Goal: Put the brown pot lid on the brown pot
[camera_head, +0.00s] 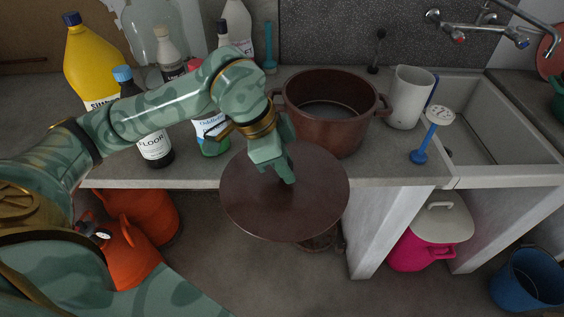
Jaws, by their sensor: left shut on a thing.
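The brown pot (338,133) stands on the counter left of the sink, open at the top, with a handle on each side. The brown pot lid (285,214) is a round disc held in front of the counter's front edge, lower left of the pot and apart from its opening. My left gripper (284,178) is shut on the lid near its middle; the fingers hide the part that they grip. My right gripper is not in view.
A white mug (410,97) and a blue-handled utensil (430,134) stand right of the pot by the sink (497,124). Several bottles, including a yellow one (92,60), stand on the left behind my arm. Orange jugs (137,212) and a pink bin (421,250) are below the counter.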

